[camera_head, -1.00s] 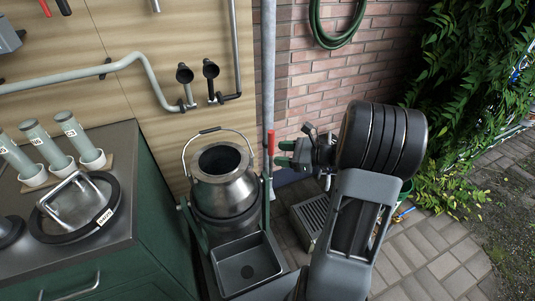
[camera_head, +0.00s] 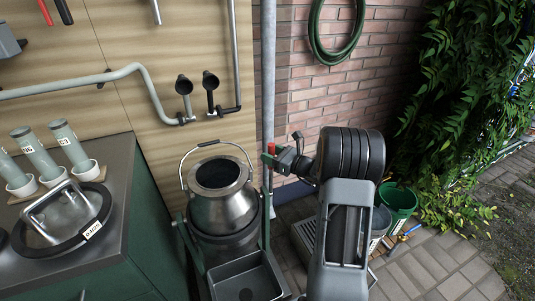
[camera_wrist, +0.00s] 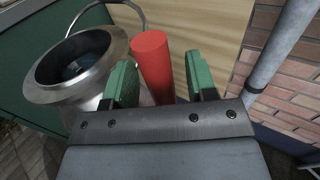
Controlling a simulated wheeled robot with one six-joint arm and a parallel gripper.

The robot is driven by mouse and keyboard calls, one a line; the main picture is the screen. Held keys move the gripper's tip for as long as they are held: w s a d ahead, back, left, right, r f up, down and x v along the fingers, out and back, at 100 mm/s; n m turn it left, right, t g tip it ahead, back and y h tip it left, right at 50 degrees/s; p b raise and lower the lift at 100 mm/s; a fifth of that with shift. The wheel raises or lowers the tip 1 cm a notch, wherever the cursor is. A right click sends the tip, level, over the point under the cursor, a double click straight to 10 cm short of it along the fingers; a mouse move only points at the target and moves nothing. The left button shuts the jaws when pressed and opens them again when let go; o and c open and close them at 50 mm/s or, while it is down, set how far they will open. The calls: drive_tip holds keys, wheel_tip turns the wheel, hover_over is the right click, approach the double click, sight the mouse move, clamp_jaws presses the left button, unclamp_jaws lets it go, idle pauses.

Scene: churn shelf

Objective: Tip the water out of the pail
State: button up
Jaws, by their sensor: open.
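The metal pail (camera_head: 222,212), a rounded churn with a wide open mouth and a wire bail, stands upright in a dark frame. In the wrist view the pail (camera_wrist: 52,90) is at the left; its inside is dark with a small bright patch, and I cannot tell the water level. A red-topped lever (camera_wrist: 152,65) rises beside the pail. My gripper (camera_wrist: 160,62) is open, with its green fingers on either side of the red grip. In the head view my gripper (camera_head: 276,158) overlaps the lever, just right of the pail.
A dark basin (camera_head: 245,281) sits in front of the pail. A counter (camera_head: 120,165) with tubes and a round lid is at the left. A grey pipe (camera_head: 268,80) runs up the wall behind the lever. A green bucket (camera_head: 399,204) stands on the paving at the right.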

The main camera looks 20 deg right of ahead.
drive_tip(key=shift+x, duration=0.95)
drive_tip(key=shift+c, duration=0.2)
clamp_jaws()
